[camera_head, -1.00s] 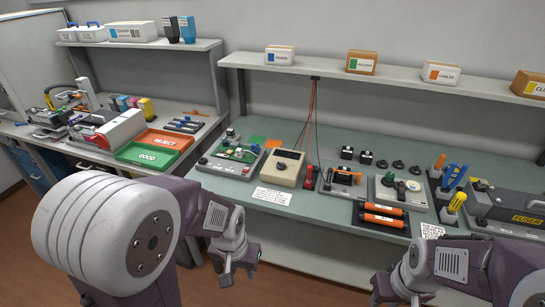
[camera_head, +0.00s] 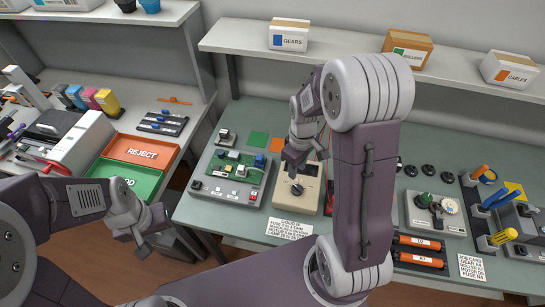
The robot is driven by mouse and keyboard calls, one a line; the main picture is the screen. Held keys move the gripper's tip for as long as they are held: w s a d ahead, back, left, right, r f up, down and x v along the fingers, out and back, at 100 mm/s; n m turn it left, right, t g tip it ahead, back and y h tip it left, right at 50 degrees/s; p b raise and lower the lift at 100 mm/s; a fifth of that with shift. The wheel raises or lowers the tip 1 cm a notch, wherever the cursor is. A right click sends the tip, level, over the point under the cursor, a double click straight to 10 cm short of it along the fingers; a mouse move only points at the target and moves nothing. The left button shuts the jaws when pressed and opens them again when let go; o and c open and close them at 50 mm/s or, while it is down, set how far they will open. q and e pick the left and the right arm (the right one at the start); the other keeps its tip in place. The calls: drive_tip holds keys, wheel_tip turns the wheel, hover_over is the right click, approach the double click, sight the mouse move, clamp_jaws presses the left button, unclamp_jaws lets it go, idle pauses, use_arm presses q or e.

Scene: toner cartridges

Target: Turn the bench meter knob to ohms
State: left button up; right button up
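The bench meter (camera_head: 309,199) is a beige box on the green bench mat, near the middle of the head view. Its dark round knob (camera_head: 297,189) shows on the front half of its top face. My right gripper (camera_head: 292,172) points down over the meter, just behind the knob in the picture. It hides the rear part of the meter. I cannot tell whether its fingers are open or shut, or whether they touch the meter. My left gripper (camera_head: 152,238) is open and empty, in front of the bench at the lower left.
A circuit board fixture (camera_head: 222,191) stands left of the meter. A printed card (camera_head: 289,229) lies in front of it. My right arm covers the bench right of the meter. Orange rollers (camera_head: 418,242) lie further right. The red reject tray (camera_head: 140,150) is on the left bench.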

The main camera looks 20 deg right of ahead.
sight(299, 188)
drive_tip(key=f, duration=0.2)
drive_tip(key=s+f, duration=0.1)
drive_tip(key=f, duration=0.5)
drive_tip(key=shift+s+d+f+p, duration=0.25)
drive_tip(key=shift+s+d+p, duration=0.05)
drive_tip(key=shift+s+d, duration=0.1)
clamp_jaws()
